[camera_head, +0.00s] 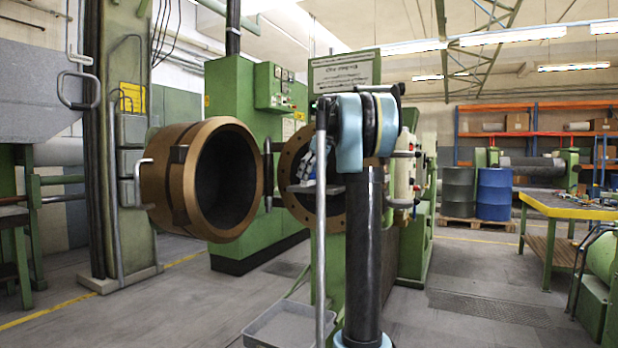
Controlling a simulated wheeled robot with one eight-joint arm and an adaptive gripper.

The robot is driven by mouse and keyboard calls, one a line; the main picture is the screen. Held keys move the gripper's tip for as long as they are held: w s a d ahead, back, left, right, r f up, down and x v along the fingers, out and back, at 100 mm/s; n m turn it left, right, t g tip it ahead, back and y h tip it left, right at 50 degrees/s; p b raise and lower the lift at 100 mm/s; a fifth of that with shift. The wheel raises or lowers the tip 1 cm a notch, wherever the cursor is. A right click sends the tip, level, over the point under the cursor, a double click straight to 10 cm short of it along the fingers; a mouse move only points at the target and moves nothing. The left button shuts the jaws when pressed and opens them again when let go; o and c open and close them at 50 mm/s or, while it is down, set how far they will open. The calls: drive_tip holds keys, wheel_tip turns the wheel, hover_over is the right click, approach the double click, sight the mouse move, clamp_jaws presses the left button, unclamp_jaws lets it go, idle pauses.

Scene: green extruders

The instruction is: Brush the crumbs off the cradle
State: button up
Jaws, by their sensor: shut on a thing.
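A narrow grey horizontal plate (301,189), possibly the cradle, shows in front of the round bolted opening of the green extruder. A small blue and white shape (309,161) shows just above the plate. I cannot tell whether it is part of my arm or something else. My gripper cannot be made out behind the arm. No crumbs and no brush can be made out at this distance.
A thick brown ring-shaped head (184,177) is swung out at the left. A shallow grey tray (290,324) lies low in front. The floor between is mostly clear.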

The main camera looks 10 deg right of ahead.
drive_tip(key=shift+f, duration=0.55)
